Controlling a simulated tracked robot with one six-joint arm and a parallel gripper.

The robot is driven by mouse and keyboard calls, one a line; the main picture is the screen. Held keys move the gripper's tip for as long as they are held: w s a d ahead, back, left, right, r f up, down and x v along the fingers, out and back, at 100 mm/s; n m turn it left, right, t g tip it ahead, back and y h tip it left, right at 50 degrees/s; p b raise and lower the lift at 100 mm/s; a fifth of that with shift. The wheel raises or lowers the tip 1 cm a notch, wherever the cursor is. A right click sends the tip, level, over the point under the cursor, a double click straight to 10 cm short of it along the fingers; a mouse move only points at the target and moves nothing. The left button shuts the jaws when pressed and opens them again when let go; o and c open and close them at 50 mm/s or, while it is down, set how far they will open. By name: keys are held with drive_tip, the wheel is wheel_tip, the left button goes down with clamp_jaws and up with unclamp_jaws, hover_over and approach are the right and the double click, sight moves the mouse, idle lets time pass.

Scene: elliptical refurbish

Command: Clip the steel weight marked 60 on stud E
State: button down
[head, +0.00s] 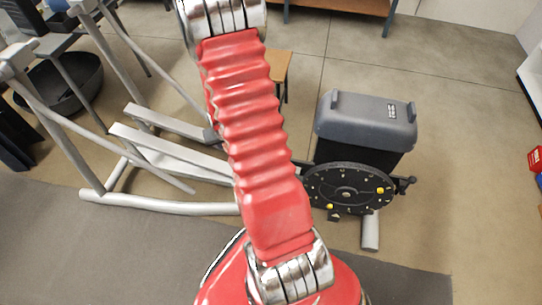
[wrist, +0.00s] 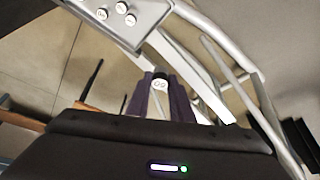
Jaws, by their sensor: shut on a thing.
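In the wrist view my gripper (wrist: 161,88) is shut on a small pale steel weight (wrist: 160,84) between its dark purple fingers. The weight has a dark mark on its face, too small to read surely. In the head view my gripper is out of frame; my red arm fills the middle. The black disc (head: 335,177) with studs around its face stands at right of the arm, with yellow spots on it. The letters are too small to read, so I cannot tell which stud is E.
A grey tray (wrist: 90,18) with several round marked weights (wrist: 121,8) shows at the wrist view's top. A grey-topped black housing (head: 365,118) stands behind the disc. The elliptical's pale frame (head: 160,208) spreads left. Floor at right (head: 465,170) is clear.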

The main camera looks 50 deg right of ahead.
drive_tip(key=w+a+r+n, duration=0.2)
drive_tip(key=a+r, duration=0.4)
drive_tip(key=a, duration=0.3)
drive_tip(key=w+a+r+n+y, duration=0.1)
drive_tip(key=w+a+r+n, duration=0.1)
drive_tip(key=w+a+r, duration=0.3)
drive_tip(key=w+a+r+n+y, duration=0.1)
drive_tip(key=w+a+r, duration=0.3)
drive_tip(key=a+r, duration=0.4)
drive_tip(key=a+n, duration=0.1)
drive_tip(key=a, duration=0.4)
drive_tip(key=shift+a+n, duration=0.25)
drive_tip(key=shift+n, duration=0.05)
drive_tip(key=shift+d+f, duration=0.1)
drive_tip(key=shift+d, duration=0.05)
